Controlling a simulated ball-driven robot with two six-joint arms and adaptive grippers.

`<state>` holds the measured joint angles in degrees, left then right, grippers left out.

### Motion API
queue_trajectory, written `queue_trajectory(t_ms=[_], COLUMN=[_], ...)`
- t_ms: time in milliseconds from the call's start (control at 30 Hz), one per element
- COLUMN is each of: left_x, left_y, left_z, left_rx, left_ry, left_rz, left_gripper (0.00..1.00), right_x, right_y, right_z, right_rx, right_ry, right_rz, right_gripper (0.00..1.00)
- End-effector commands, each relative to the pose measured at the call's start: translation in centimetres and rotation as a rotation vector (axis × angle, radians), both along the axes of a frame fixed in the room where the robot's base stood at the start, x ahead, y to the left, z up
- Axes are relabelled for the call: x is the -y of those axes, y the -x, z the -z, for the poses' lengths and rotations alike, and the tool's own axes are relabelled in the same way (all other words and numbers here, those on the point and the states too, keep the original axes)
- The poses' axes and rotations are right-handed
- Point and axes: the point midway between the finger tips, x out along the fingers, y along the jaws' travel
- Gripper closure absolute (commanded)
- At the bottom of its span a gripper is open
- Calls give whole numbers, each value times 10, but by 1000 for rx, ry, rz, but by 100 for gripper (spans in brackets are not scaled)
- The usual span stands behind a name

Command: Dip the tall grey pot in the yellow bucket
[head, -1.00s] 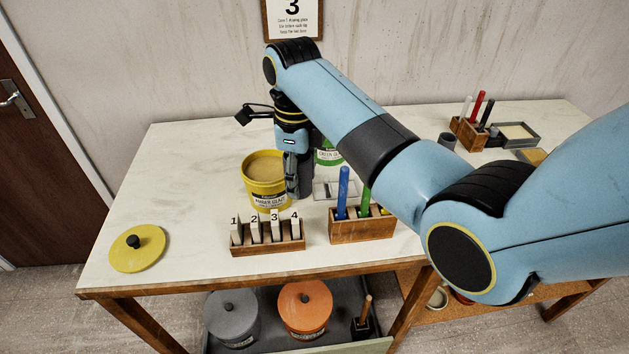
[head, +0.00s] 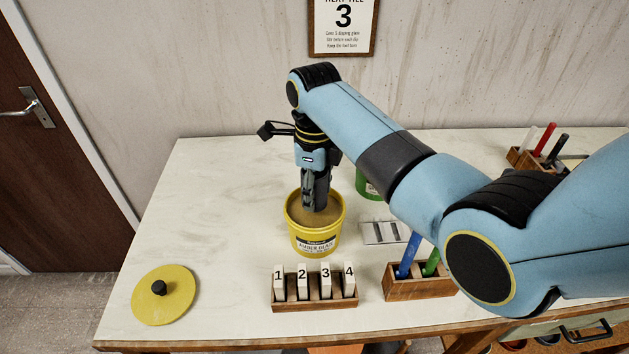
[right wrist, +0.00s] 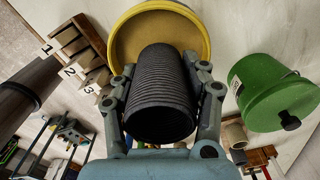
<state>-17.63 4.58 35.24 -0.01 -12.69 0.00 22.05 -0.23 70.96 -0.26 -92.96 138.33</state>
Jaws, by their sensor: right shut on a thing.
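The yellow bucket (head: 297,238) stands open on the table, with tan glaze inside and a label on its front. My right gripper (head: 315,203) points down over the bucket's mouth. In the right wrist view it is shut on the tall grey pot (right wrist: 160,95), a dark, ribbed cylinder between the fingers. The pot lines up with the bucket opening (right wrist: 117,50) there. In the head view the pot is hard to separate from the grey fingers, and I cannot tell whether its end touches the glaze. My left gripper is not in view.
A yellow lid (head: 178,300) lies at the table's front left. A wooden rack of numbered tiles (head: 315,303) stands in front of the bucket. A wooden holder (head: 415,286) with blue and green sticks is to the right. A green bucket (right wrist: 268,88) stands behind my arm.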

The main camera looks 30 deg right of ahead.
Motion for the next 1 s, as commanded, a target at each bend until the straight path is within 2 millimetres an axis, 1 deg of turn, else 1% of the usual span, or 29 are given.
queue_trajectory(t_ms=[33,100,200,400,600,1000], left_x=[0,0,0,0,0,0], left_y=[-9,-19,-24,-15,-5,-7], left_z=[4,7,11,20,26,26], left_rx=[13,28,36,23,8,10], left_ry=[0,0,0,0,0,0], left_rz=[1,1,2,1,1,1], left_gripper=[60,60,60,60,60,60], right_x=[0,0,0,0,0,0], right_y=[1,1,0,0,0,0], right_z=[8,15,25,43,53,55], right_rx=[-2,-3,-2,-1,-1,-1], right_ry=[1,0,1,0,0,1], right_rz=[0,0,0,0,0,0], right_gripper=[91,91,91,91,91,91])
